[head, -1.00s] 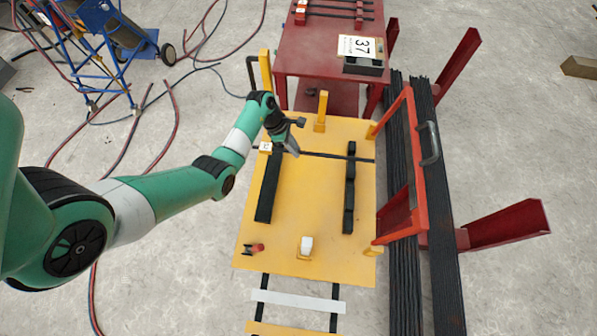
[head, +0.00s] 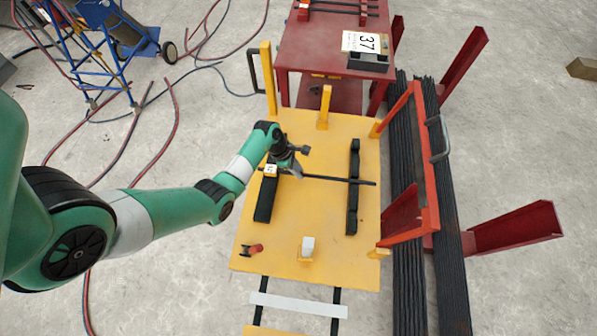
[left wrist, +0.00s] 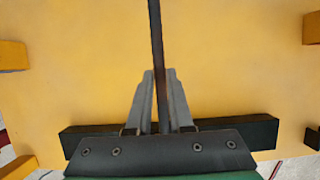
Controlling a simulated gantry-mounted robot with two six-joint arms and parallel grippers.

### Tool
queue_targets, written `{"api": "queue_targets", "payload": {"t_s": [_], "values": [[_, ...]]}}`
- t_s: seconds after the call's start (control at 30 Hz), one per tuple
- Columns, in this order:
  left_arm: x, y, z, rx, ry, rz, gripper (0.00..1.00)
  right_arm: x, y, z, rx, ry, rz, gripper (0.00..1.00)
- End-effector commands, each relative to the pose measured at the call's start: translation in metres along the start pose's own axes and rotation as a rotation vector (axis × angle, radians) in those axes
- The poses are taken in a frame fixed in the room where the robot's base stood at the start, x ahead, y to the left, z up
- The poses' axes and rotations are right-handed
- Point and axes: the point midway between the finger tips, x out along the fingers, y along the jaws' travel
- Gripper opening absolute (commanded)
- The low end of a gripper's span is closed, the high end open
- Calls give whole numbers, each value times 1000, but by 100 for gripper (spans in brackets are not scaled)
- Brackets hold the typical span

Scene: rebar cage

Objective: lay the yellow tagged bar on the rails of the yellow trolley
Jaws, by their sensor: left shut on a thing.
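My left gripper (head: 297,173) is shut on a thin dark bar (head: 335,179) above the yellow trolley (head: 318,222). A small pale tag (head: 270,170) shows at the bar's left end. The bar runs across the trolley, over the left black rail (head: 264,201) and the right black rail (head: 353,192). I cannot tell whether it touches them. In the left wrist view the bar (left wrist: 157,40) runs between both fingers, and one black rail (left wrist: 95,140) lies crosswise behind the gripper's base. My right gripper is out of view.
Yellow posts (head: 322,108) stand at the trolley's edges. A red table (head: 335,60) with a card marked 37 (head: 365,43) stands behind. An orange frame (head: 426,160) and long dark bars (head: 408,270) lie to the right. Hoses (head: 172,120) cross the floor at left.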

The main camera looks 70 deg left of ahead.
Motion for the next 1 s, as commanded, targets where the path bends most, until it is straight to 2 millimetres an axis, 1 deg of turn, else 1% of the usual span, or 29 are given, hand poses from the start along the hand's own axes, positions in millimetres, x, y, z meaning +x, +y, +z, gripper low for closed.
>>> {"api": "queue_targets", "payload": {"t_s": [0.13,0.17,0.3,0.33,0.57,0.67,0.77,1.0], "values": [[2,1,0,1,-2,2,0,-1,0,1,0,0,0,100],[2,0,-1,0,0,-1,23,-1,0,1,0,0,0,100],[2,0,-1,0,0,0,48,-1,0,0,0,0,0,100],[2,0,-1,0,0,0,49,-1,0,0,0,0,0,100],[2,0,-1,0,0,0,49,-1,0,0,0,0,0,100],[-4,0,1,0,0,0,49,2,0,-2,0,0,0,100],[-19,1,2,-1,-1,1,49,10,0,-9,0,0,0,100],[-79,1,3,-2,-1,4,49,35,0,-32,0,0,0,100]]}}
